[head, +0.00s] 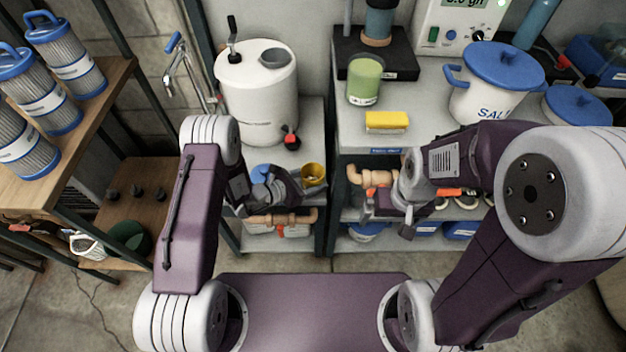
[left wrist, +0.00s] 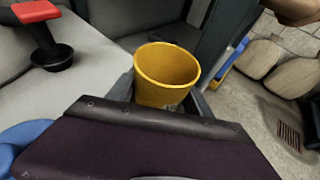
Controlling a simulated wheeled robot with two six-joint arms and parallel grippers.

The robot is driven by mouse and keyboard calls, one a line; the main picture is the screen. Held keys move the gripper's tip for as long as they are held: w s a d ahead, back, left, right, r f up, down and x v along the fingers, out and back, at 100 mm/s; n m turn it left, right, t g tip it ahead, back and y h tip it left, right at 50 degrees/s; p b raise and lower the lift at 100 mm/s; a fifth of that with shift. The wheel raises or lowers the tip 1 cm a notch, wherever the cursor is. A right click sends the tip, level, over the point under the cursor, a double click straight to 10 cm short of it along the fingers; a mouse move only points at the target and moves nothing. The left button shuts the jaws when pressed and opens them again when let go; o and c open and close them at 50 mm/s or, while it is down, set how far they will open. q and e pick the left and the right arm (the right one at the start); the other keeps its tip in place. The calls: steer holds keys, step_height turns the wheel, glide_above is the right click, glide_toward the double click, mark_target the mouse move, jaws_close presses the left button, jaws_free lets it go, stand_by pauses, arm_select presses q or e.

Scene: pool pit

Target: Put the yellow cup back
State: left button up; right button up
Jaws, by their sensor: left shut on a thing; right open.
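The yellow cup (head: 313,175) is at the front right of the grey surface under the white tank, in the head view. My left gripper (head: 296,184) is shut on it. In the left wrist view the yellow cup (left wrist: 167,72) stands open end up between the two fingers of my left gripper (left wrist: 168,98). Its lower part is hidden by my wrist, so I cannot tell whether it touches the surface. My right gripper (head: 388,212) is open and empty in front of the right-hand bench.
A white tank (head: 257,100) with a red-handled tap (head: 291,138) stands behind the cup. The right bench holds a green container (head: 365,80), a yellow sponge (head: 387,121) and a white pot (head: 490,95). Pipes (head: 282,217) run below. Filters (head: 62,65) stand on the left shelf.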

arm_select(q)
steer(key=o, duration=1.4)
steer(key=shift+f, duration=0.1)
